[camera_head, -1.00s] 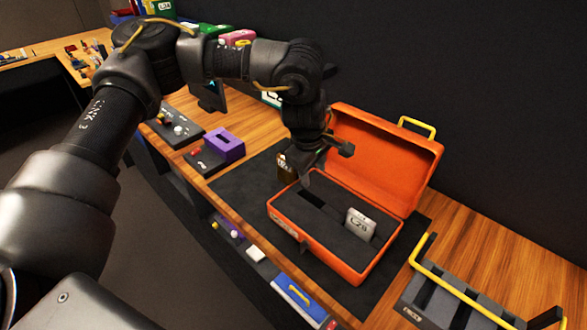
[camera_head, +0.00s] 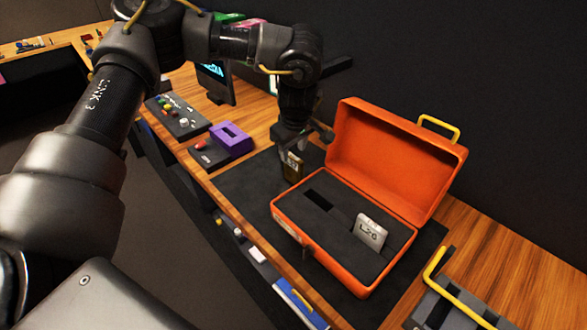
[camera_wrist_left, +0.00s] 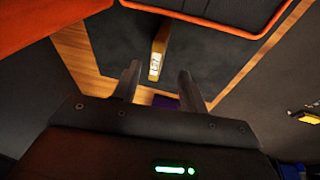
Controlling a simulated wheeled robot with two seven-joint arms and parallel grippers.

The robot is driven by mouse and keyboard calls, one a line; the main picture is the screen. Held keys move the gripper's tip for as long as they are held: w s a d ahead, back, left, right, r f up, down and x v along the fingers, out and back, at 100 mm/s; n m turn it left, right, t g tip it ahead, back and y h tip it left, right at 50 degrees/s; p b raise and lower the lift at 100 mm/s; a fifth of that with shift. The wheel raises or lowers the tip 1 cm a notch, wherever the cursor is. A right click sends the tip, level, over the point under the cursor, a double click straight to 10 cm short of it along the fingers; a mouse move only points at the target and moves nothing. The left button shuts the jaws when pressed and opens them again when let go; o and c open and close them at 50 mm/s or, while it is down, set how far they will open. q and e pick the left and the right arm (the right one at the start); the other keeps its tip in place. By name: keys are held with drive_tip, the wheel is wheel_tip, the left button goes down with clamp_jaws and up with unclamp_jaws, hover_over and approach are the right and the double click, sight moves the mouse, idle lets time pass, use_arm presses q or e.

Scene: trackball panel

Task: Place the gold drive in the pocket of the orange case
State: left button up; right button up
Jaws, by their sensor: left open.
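The gold drive (camera_head: 292,168) stands upright on the dark mat, just left of the orange case. In the left wrist view the gold drive (camera_wrist_left: 157,56) shows its pale labelled edge, ahead of and between the fingertips. My left gripper (camera_head: 308,140) is over the mat above the drive, beside the case; its fingers (camera_wrist_left: 159,72) are open and apart, with nothing held. The orange case (camera_head: 292,232) is open, its lid tilted back. An empty dark pocket (camera_head: 318,200) shows in its foam. A silver drive (camera_head: 370,232) marked L26 stands in the foam beside it. My right gripper is out of view.
A purple block (camera_head: 231,138) and a button panel (camera_head: 178,117) stand left of the mat. A rack with a yellow handle (camera_head: 437,268) is at the lower right. Bare mat (camera_head: 245,185) lies left of the case.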

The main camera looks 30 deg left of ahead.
sight(293, 157)
use_arm(q)
drive_tip(key=shift+f+p, duration=0.25)
drive_tip(key=shift+p, duration=0.1)
drive_tip(key=x, duration=0.1)
drive_tip(key=p+x, duration=0.1)
drive_tip(key=x, duration=0.2)
drive_tip(key=shift+w+a+r, duration=0.1)
drive_tip(key=shift+w, duration=0.15)
drive_tip(key=shift+f, duration=0.4)
clamp_jaws()
